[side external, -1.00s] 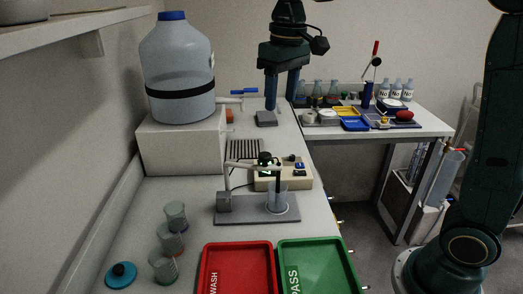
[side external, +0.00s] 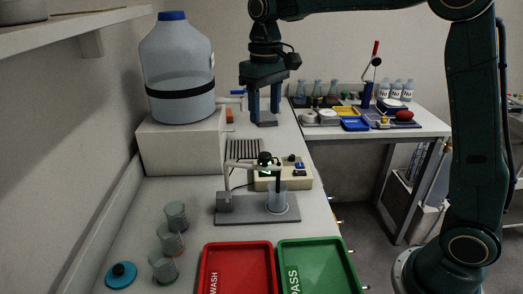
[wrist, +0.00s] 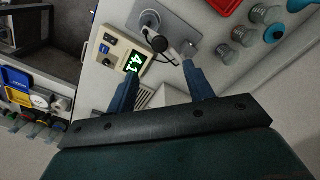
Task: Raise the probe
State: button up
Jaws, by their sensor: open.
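The black probe (side external: 278,184) stands upright with its lower end inside a clear beaker (side external: 271,203) on a grey stand base (side external: 240,215). A pale arm (side external: 240,165) reaches to it from a post on the left of the base. In the wrist view the probe's dark round top (wrist: 158,43) shows ahead of the fingers. My gripper (side external: 264,119) is open and empty, pointing down above the bench behind the stand. In the wrist view its two blue fingers (wrist: 160,72) are spread apart, with nothing between them.
A meter (side external: 299,178) with a lit green display reading 4.1 (wrist: 135,61) sits behind the stand. Red (side external: 237,270) and green (side external: 317,268) trays lie in front. Several small cups (side external: 170,240) stand at left. A large bottle (side external: 180,75) stands on a white box.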

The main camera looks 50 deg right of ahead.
aim_at(264, 154)
notch_tip(264, 154, down, 11)
jog(key=shift+f, duration=0.1)
dwell(0.4)
grip_shut()
